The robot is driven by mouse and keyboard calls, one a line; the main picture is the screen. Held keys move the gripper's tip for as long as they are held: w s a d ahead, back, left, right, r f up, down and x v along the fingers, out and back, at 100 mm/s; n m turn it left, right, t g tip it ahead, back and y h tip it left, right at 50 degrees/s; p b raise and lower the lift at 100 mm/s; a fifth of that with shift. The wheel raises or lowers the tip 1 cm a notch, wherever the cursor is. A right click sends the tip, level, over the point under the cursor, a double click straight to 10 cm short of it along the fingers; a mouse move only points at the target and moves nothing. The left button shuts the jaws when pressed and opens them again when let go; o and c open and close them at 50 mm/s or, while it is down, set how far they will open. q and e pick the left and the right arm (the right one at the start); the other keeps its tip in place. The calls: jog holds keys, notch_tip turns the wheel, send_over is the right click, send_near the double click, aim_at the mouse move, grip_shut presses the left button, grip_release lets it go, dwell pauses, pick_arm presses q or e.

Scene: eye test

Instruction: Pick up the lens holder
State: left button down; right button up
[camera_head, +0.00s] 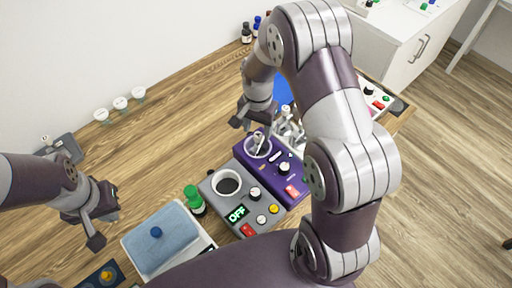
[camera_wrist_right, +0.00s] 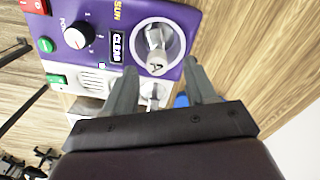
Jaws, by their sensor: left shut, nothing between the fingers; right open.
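The lens holder seems to be the small silvery piece in the round white-rimmed well of the purple device, in the head view (camera_head: 258,143) and in the right wrist view (camera_wrist_right: 156,40). A part marked "A" shows in the well. The purple device (camera_head: 270,168) also fills the top of the right wrist view (camera_wrist_right: 95,12). My right gripper (camera_head: 252,122) is open just above the well. In the right wrist view its fingertips (camera_wrist_right: 160,68) lie either side of the silvery piece, with nothing clearly held. My left gripper (camera_head: 97,222) is shut and empty at the left.
A grey device (camera_head: 216,200) with a dark round well stands beside the purple one. A green-capped bottle (camera_head: 194,201) and a blue pad in a white tray (camera_head: 207,240) are nearer. Silvery pieces (camera_head: 290,132) stand behind the purple device. The wooden table is clear at centre left.

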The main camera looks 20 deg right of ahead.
aim_at(259, 134)
jog(key=f, duration=0.1)
jog(key=f+p, duration=0.1)
jog(key=f, duration=0.1)
jog(key=f+p, duration=0.1)
jog(key=f, duration=0.1)
jog(key=shift+s+d, duration=0.1)
jog(key=shift+s, duration=0.25)
jog(key=shift+f, duration=0.2)
jog(key=shift+w, duration=0.15)
jog(key=shift+c, duration=0.7)
grip_shut()
